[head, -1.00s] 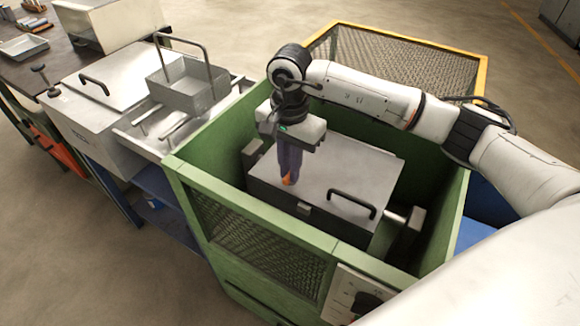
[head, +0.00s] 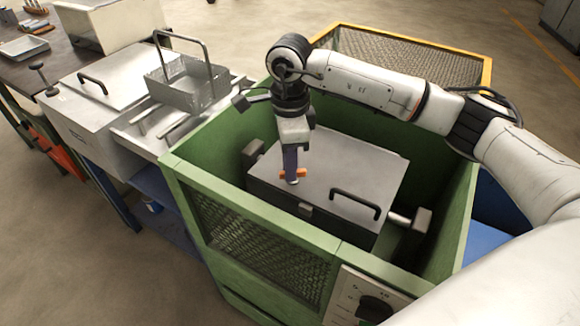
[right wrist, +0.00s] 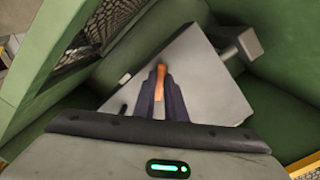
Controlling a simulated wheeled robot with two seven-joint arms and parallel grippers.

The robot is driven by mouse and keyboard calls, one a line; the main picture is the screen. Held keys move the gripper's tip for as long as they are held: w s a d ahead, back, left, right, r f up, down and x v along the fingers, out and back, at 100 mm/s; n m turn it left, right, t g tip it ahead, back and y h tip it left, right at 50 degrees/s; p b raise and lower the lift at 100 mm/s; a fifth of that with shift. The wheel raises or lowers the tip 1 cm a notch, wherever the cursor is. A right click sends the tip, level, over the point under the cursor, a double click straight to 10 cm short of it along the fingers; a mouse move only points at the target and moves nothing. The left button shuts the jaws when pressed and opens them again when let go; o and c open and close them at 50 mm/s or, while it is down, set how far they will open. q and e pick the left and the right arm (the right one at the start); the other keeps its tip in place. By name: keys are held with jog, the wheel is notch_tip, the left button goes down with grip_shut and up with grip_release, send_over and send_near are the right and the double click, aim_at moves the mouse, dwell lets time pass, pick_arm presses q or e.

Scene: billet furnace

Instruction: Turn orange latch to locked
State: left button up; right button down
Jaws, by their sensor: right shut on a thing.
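The orange latch (head: 301,173) is on the top of a grey lidded box, near its front left edge. It also shows in the right wrist view (right wrist: 160,80), between my fingers. My right gripper (head: 291,180) points down at the latch with its dark fingers shut on it. The grey lid (head: 335,170) lies flat on the box and has a black handle (head: 355,202) at its right. The fingers hide part of the latch. My left gripper is not in view.
The box sits inside a green open-topped enclosure (head: 260,222) with mesh panels. A control panel with a black knob (head: 374,307) is at its front. A wire-handled metal basket (head: 188,92) stands on the bench at left.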

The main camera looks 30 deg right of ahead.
jog(key=m, duration=0.4)
jog(key=shift+w+d+m+b, duration=0.1)
jog(key=shift+w+m+b, duration=0.05)
jog(key=shift+m+b, duration=0.15)
jog(key=shift+m, duration=1.6)
jog(key=shift+d+m, duration=0.1)
jog(key=shift+m, duration=0.2)
jog(key=c, duration=1.8)
grip_release()
notch_tip(320, 180, up, 10)
jog(key=shift+r+b, duration=0.2)
jog(key=shift+b, duration=0.1)
